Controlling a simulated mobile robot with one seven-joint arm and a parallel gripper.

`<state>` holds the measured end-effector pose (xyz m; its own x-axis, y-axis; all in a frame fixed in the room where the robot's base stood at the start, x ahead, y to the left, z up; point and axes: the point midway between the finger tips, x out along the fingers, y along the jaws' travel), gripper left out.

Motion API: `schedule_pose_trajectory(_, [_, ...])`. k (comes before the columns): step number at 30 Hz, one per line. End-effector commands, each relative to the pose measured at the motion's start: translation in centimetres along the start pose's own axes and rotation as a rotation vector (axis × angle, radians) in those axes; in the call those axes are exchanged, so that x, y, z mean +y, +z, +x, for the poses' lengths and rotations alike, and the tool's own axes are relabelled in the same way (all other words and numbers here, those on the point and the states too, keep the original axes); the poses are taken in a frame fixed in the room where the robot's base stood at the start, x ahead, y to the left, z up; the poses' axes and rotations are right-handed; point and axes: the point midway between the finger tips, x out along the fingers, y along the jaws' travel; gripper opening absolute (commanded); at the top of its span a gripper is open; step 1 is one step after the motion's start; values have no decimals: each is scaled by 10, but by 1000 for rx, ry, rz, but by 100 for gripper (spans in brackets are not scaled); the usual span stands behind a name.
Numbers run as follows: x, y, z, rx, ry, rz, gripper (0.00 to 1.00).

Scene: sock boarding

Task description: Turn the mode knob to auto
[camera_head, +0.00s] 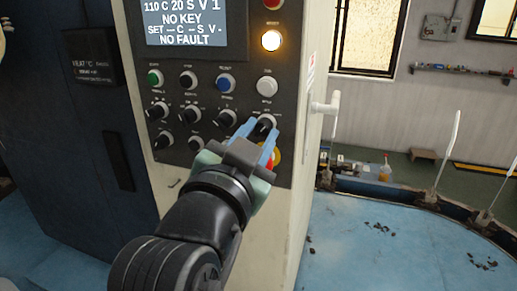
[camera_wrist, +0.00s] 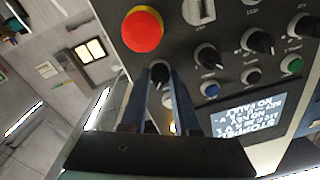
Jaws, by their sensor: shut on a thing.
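The control panel (camera_head: 206,128) carries rows of dark knobs and coloured buttons. My gripper (camera_head: 257,128) reaches up to the knob (camera_head: 266,122) at the right end of the upper knob row, below the white button. Its two blue fingers are shut on this knob, one on each side. In the wrist view the same knob (camera_wrist: 159,74) sits between the fingertips of my gripper (camera_wrist: 161,70). The labels around it are too small to read, so I cannot tell its setting or confirm it as the mode knob. The display (camera_head: 190,22) shows "NO KEY" and "NO FAULT".
The red emergency button (camera_wrist: 142,30) is close beside the held knob; my gripper mostly hides it in the head view. Other knobs (camera_head: 189,115) stand close on the left. A white handle (camera_head: 326,104) sticks out of the cabinet's right side.

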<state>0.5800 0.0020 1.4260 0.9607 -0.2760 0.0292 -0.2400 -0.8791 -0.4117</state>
Motion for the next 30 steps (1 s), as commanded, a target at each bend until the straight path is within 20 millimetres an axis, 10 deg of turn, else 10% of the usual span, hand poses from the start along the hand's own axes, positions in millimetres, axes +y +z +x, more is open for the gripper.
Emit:
schedule_pose_trajectory(23, [0, 1, 0, 2, 2, 115, 0])
schedule_pose_trajectory(24, [0, 1, 0, 2, 2, 115, 33])
schedule_pose_trajectory(30, [0, 1, 0, 3, 2, 114, 59])
